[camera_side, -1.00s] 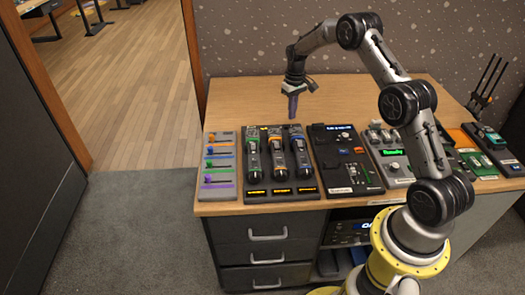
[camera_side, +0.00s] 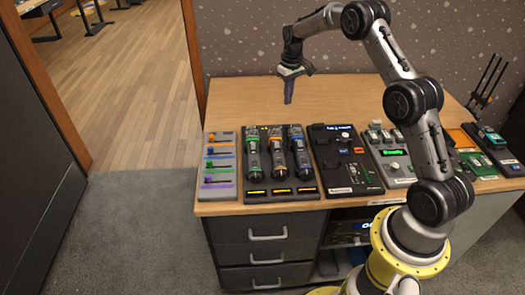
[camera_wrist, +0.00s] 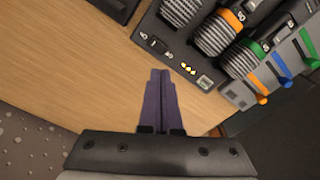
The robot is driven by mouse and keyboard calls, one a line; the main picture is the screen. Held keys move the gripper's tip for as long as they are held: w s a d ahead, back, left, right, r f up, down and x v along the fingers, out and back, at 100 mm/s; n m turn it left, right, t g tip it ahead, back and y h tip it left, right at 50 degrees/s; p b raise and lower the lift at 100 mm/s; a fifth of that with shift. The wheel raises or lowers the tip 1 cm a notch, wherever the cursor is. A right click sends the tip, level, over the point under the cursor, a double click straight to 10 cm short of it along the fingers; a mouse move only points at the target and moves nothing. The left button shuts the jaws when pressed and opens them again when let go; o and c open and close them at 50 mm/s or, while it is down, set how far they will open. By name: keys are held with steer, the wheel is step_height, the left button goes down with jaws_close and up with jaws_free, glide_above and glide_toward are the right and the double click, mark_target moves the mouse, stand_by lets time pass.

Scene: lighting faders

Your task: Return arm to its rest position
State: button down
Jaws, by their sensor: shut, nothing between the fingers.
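My gripper (camera_side: 289,100) hangs in the side view with its purple fingers pointing down, above the back part of the wooden desk. The fingers are together and hold nothing. They also show in the wrist view (camera_wrist: 160,75), side by side over bare wood. The fader panel (camera_side: 217,188), a grey board with green, blue, orange and purple sliders, lies at the desk's left end. Next to it is a dark panel (camera_side: 282,197) with three thick ribbed handles, which also shows in the wrist view (camera_wrist: 160,40). My gripper is apart from both.
More devices line the desk to the right: a black console (camera_side: 352,190), a grey unit with a green display (camera_side: 393,164) and a green circuit board (camera_side: 477,162). The wooden desk top (camera_side: 240,100) is bare behind the panels. A patterned wall stands behind.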

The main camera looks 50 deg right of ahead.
steer(key=a+r+n+t, duration=0.1)
steer(key=a+r, duration=0.2)
steer(key=r, duration=0.4)
steer(key=a+r+t, duration=0.1)
steer(key=a+r, duration=0.3)
steer(key=r, duration=0.4)
steer(key=s+a+r+n+t, duration=0.1)
steer(key=s+a+r+t, duration=0.1)
steer(key=s+a+r, duration=0.75)
steer(key=s+a+r+n+t, duration=0.1)
steer(key=s+a+r, duration=0.1)
steer(key=s, duration=0.3)
steer(key=s+a+r, duration=0.2)
steer(key=s, duration=0.3)
steer(key=s+a+f, duration=0.1)
steer(key=s+f, duration=0.4)
steer(key=s, duration=0.3)
steer(key=s+a+f, duration=0.2)
steer(key=s+f, duration=0.3)
steer(key=s, duration=0.3)
steer(key=shift+s+a+f, duration=0.1)
